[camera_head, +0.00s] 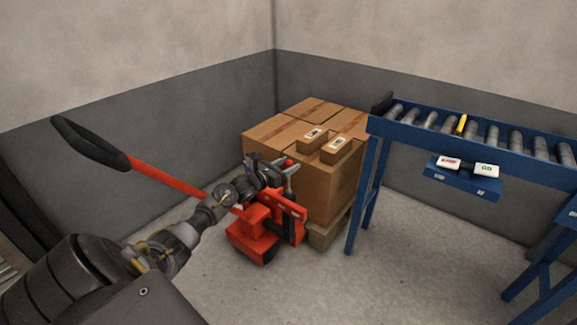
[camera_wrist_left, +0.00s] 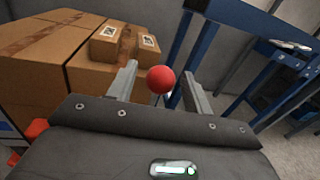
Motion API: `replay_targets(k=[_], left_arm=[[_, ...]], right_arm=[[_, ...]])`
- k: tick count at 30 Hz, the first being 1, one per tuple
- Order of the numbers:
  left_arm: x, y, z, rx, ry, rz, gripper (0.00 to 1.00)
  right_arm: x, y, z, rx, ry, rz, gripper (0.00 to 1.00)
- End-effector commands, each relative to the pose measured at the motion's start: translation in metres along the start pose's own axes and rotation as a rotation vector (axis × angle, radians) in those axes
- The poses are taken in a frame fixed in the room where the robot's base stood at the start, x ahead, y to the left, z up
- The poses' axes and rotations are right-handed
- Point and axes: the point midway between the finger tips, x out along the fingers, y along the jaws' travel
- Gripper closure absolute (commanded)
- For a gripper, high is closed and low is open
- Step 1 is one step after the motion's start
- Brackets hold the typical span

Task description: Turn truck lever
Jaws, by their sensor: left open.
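The red pallet truck (camera_head: 255,232) stands on the floor in front of a loaded pallet, its long red handle (camera_head: 168,181) with a black loop grip rising to the left. The lever's red ball knob shows at my left gripper in the head view (camera_head: 289,162) and larger in the left wrist view (camera_wrist_left: 160,79). My left gripper (camera_head: 283,172) is open, with one finger on each side of the knob in the left wrist view (camera_wrist_left: 160,88). A gap shows between knob and fingers; contact cannot be told. The lever's shaft is mostly hidden. My right gripper is out of view.
Cardboard boxes (camera_head: 330,190) are stacked on the pallet (camera_head: 328,230) right behind the gripper. Grey walls close the corner. Floor in front of the conveyor is clear.

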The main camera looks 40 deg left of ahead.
Motion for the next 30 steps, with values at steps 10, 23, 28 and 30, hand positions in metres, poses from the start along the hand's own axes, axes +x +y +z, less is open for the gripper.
replay_targets(k=[10,23,28,30], left_arm=[[0.0089,-0.0004,-0.0001,0.0,0.001,-0.001,0.5],[0.0083,0.0,0.0001,0.0,0.001,0.0,0.95],[0.008,0.0002,0.0001,0.0,0.001,0.0,1.0],[0.0065,0.0011,0.0003,0.0,0.001,0.002,1.0]], right_arm=[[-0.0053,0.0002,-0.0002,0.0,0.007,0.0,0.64],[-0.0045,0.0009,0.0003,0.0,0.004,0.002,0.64],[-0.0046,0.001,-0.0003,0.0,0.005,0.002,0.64],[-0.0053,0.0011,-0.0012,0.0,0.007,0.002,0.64]])
